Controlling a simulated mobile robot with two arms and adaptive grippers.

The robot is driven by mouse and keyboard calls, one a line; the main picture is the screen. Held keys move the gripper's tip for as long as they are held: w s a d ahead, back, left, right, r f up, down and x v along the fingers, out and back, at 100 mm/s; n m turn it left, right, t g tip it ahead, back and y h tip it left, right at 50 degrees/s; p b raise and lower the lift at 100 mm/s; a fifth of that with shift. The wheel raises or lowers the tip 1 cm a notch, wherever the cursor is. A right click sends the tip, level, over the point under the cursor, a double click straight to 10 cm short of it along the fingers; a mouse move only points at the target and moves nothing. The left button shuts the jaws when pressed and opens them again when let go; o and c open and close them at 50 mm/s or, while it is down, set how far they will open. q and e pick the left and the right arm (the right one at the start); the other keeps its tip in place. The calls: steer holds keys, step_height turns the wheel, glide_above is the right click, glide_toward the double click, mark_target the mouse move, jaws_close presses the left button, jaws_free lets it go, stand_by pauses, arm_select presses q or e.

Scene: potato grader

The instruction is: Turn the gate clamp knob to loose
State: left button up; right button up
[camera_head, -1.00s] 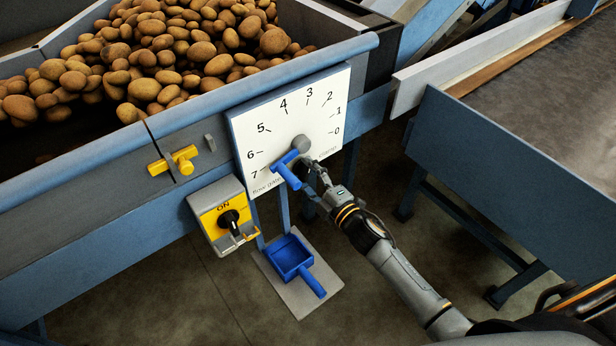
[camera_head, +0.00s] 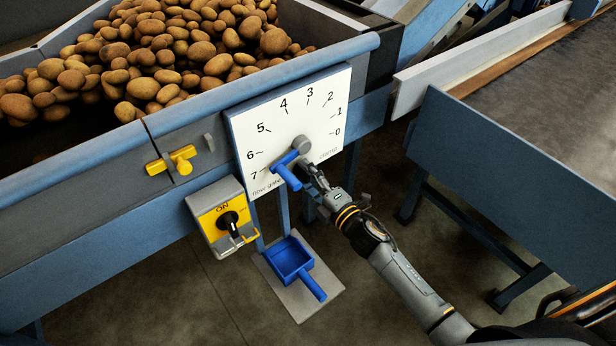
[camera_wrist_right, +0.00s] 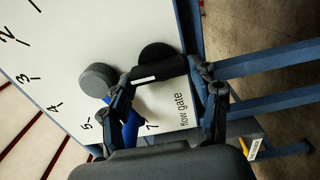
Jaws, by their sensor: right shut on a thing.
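The white dial plate (camera_head: 262,118) carries numbers 0 to 7 and the labels "flow gate" and "clamp". A grey hub (camera_head: 301,144) with a blue lever (camera_head: 286,175) is on it, the lever angled down towards the 7 side. The round black clamp knob (camera_wrist_right: 158,54) stands beside the grey hub (camera_wrist_right: 98,82) in the right wrist view. My right gripper (camera_wrist_right: 160,69) is shut on that knob, its fingertips covering part of it. In the head view my right gripper (camera_head: 308,172) hides the knob, just right of the blue lever. My left gripper is out of view.
A yellow-and-grey switch box (camera_head: 216,216) marked ON is left below the plate. A blue scoop (camera_head: 291,262) lies on a grey slab. The potato hopper (camera_head: 90,165) with a yellow latch (camera_head: 172,160) is at upper left. A blue-framed conveyor (camera_head: 510,180) stands right.

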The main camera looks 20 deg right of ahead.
steer(key=o, duration=1.1)
steer(key=shift+o, duration=0.2)
steer(key=v, duration=1.2)
steer(key=s+d+f+m+g+h+p, duration=0.1)
steer(key=s+d+f+m+g+h, duration=0.2)
steer(key=f, duration=0.7)
steer(key=s+f+m+g+h, duration=0.1)
steer(key=s+f+m+g, duration=0.1)
steer(key=s+f+m, duration=0.6)
steer(key=s+d+f+m+g+h+p, duration=0.1)
steer(key=s+d+f+g+h, duration=0.15)
steer(key=f, duration=1.05)
steer(key=s+a+f+m+g, duration=0.1)
steer(key=s+f+m+g, duration=0.3)
steer(key=s, duration=0.9)
steer(key=s+a+f+m+g+p, duration=0.1)
steer(key=s+f+m+g, duration=0.2)
steer(key=s+f, duration=0.5)
steer(key=s+g, duration=0.1)
steer(key=s, duration=0.3)
steer(key=shift+s+a+f+m, duration=0.2)
steer(key=shift+s+a+m, duration=0.15)
steer(key=shift+a+m, duration=0.05)
